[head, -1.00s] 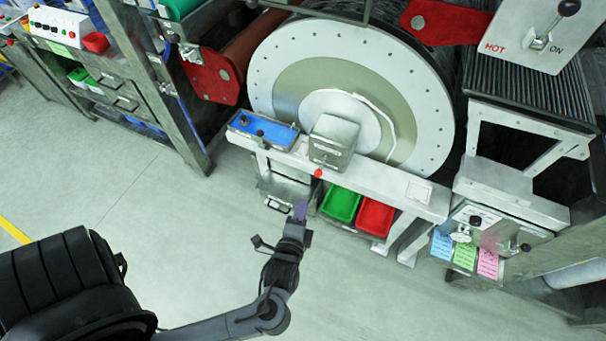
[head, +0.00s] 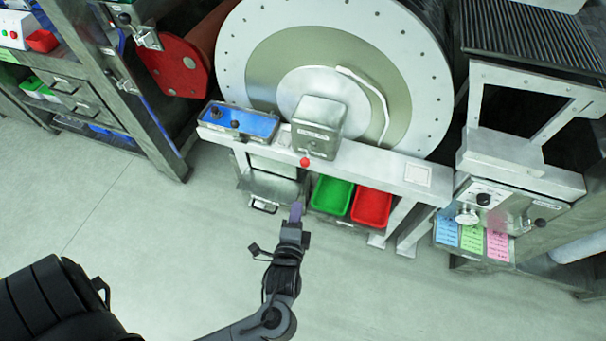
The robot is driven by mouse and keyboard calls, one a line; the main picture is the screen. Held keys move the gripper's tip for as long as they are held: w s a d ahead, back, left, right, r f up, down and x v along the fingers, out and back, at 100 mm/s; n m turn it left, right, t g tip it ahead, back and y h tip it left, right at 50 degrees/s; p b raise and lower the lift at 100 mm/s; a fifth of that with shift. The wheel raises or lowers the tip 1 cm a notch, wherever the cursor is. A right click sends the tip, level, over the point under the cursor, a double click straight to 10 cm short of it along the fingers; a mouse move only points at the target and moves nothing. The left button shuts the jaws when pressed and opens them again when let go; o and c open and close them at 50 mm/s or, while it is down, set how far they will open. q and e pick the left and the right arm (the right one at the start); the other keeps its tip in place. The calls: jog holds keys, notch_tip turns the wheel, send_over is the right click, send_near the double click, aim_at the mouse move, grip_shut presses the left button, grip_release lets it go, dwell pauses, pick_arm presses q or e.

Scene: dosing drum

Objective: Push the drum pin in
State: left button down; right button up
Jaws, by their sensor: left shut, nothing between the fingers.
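The large round drum (head: 412,95) stands at the top centre, with a white rim, an olive ring and a pale hub. In front of it, on a white bench rail, sits a grey metal box (head: 318,126). A red-tipped pin or knob (head: 305,162) sticks out at the foot of this box; I cannot tell for certain that it is the drum pin. My left gripper (head: 296,208) is shut and empty, with purple fingertips. It shows below the red knob, apart from it. My right gripper is not in view.
A blue panel (head: 240,122) with knobs lies left of the grey box. A green bin (head: 333,196) and a red bin (head: 371,206) sit under the rail. A control box (head: 495,205) with coloured notes stands at right. The floor (head: 150,225) at left is clear.

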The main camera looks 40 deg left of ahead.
pick_arm(q)
jog(key=b, duration=0.5)
send_near(304, 166)
jog(key=x, duration=0.6)
jog(key=shift+w+a+f, duration=0.15)
jog(key=shift+w, duration=0.2)
